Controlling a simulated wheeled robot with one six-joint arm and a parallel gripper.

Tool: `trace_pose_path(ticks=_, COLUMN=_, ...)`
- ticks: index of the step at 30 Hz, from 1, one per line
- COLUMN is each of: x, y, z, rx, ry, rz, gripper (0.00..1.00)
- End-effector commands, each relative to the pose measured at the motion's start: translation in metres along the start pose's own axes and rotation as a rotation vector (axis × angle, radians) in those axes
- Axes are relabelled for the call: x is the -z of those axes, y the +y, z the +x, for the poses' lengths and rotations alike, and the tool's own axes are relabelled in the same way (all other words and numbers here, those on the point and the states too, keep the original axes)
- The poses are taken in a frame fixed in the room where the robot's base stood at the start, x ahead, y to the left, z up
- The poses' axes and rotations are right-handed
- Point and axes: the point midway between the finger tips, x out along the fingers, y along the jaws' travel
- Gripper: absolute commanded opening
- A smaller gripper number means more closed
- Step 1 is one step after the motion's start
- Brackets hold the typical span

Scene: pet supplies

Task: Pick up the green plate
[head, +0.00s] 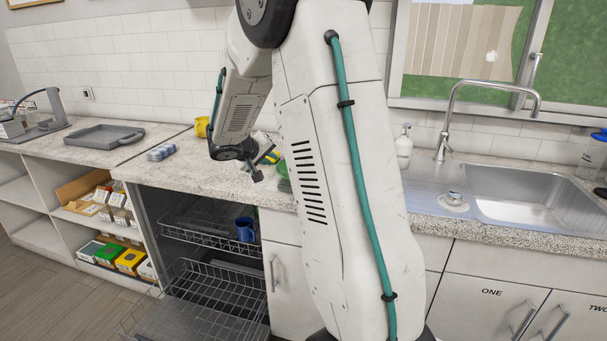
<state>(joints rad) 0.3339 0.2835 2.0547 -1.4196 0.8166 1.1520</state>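A green object (283,169), which looks like the green plate, is on the countertop. Only a sliver of it shows, because my arm hides most of it. My gripper (258,175) is low over the counter, just left of the green sliver. It is small and partly hidden by my wrist, so I cannot tell whether it is open or shut, or whether it touches the green thing.
A yellow mug (202,127) and a grey-blue item (161,152) stand on the counter to the left, with a grey tray (104,137) farther left. Below is an open dishwasher with a blue mug (245,229) in its upper rack. The sink (530,195) is right.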

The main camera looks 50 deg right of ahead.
Motion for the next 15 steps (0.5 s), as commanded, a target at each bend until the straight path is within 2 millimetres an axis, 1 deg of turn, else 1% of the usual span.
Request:
trace_pose_path(ticks=1, x=0.005, y=-0.011, z=0.022, rx=-0.003, ry=0.016, rz=-0.007, gripper=0.14)
trace_pose_path(ticks=3, x=0.011, y=-0.021, z=0.044, rx=-0.004, ry=0.045, rz=-0.01, gripper=0.14)
trace_pose_path(ticks=6, x=0.016, y=-0.032, z=0.065, rx=0.0, ry=0.071, rz=-0.011, gripper=0.14)
trace_pose_path(ticks=10, x=0.019, y=-0.039, z=0.081, rx=0.004, ry=0.086, rz=-0.012, gripper=0.14)
trace_pose_path(ticks=15, x=0.02, y=-0.039, z=0.1, rx=0.004, ry=0.088, rz=-0.012, gripper=0.14)
